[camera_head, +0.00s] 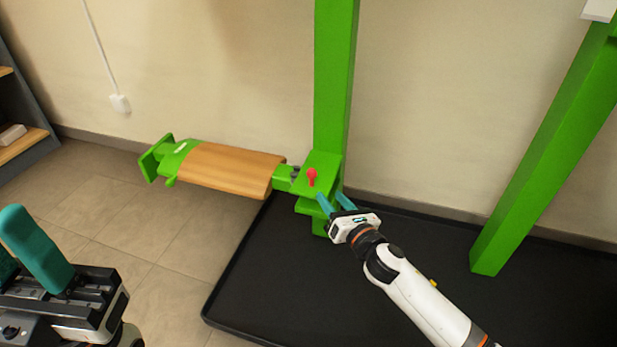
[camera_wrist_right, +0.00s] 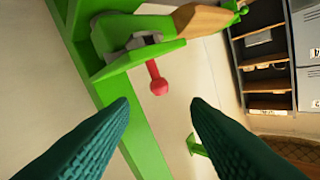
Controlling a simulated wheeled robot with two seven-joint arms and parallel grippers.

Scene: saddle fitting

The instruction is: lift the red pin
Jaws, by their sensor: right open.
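The red pin (camera_head: 312,177) has a round knob and a short shank. It stands in a green bracket (camera_head: 322,163) on the green post, at the inner end of the wooden saddle (camera_head: 230,168). In the right wrist view the pin (camera_wrist_right: 157,79) shows between and beyond my fingertips, apart from both. My right gripper (camera_head: 331,199) is open and empty, just below and right of the pin in the head view; its teal fingers also show in the wrist view (camera_wrist_right: 160,102). My left gripper (camera_head: 32,243) is at the lower left, partly cut off, far from the pin.
The green upright post (camera_head: 334,75) rises behind the bracket. A second green post (camera_head: 545,150) slants at the right. A black mat (camera_head: 260,290) with a raised rim covers the floor below. A shelf (camera_head: 22,146) stands at the far left. The tiled floor at left is clear.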

